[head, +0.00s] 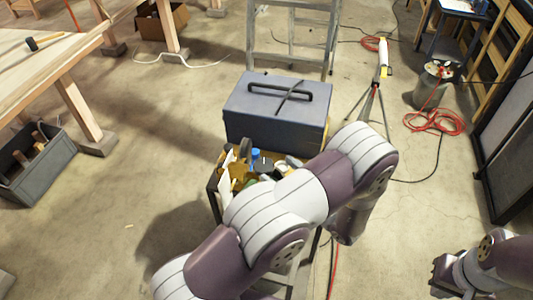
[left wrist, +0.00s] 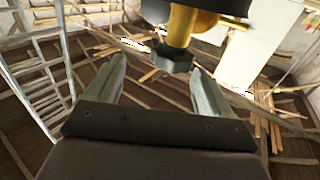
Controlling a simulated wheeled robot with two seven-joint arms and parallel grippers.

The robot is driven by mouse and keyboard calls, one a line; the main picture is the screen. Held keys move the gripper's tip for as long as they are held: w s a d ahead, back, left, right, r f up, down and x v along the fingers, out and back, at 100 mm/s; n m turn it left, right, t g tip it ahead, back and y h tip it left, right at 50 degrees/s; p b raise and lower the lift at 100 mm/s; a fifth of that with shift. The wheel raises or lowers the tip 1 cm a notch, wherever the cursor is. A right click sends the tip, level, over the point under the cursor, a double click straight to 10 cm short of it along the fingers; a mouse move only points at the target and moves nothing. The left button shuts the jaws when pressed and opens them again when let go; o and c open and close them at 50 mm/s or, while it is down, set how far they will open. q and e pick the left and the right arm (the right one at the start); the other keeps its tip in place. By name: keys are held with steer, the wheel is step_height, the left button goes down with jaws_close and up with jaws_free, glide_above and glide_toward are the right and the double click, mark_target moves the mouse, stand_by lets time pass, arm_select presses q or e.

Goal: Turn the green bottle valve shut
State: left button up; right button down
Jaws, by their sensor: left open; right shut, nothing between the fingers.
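A dark knob (left wrist: 171,58) on a yellow, brass-like stem (left wrist: 181,24) shows in the left wrist view. It may be the valve; its link to a green bottle does not show. My left gripper (left wrist: 159,65) is open, with one finger on each side of the knob at picture level. I cannot tell whether they touch it. In the head view my left arm covers that gripper. No green bottle is clearly recognisable there. My right gripper (head: 441,275) is shut and empty at the lower right, well apart from the stand.
A grey toolbox (head: 277,112) stands behind a small stand holding cluttered items, including a blue-capped one (head: 255,154). A stepladder (head: 291,35) is at the back.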

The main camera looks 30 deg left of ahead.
mark_target(259, 160)
arm_select(q)
steer(key=a, duration=0.2)
steer(key=a+p, duration=0.1)
steer(key=a, duration=0.4)
steer(key=shift+s+r+p, duration=0.25)
steer(key=shift+r+p, duration=0.05)
steer(key=shift+p, duration=0.05)
steer(key=shift+w+a+f, duration=0.1)
steer(key=shift+w+a, duration=0.1)
steer(key=shift+w, duration=0.15)
steer(key=shift+w+d+f, duration=0.15)
steer(key=shift+w+d, duration=0.2)
steer(key=shift+w, duration=0.2)
steer(key=shift+s+a, duration=0.15)
steer(key=shift+s, duration=0.05)
steer(key=shift+s+a, duration=0.15)
steer(key=shift+a, duration=0.05)
steer(key=c, duration=0.9)
steer(key=shift+d, duration=0.1)
steer(key=shift+c, duration=0.3)
arm_select(e)
steer(key=r, duration=0.1)
steer(key=s+a+r, duration=0.1)
steer(key=r, duration=0.1)
steer(key=shift+s+a+r, duration=0.1)
steer(key=shift+s+a, duration=0.1)
steer(key=shift+a, duration=0.1)
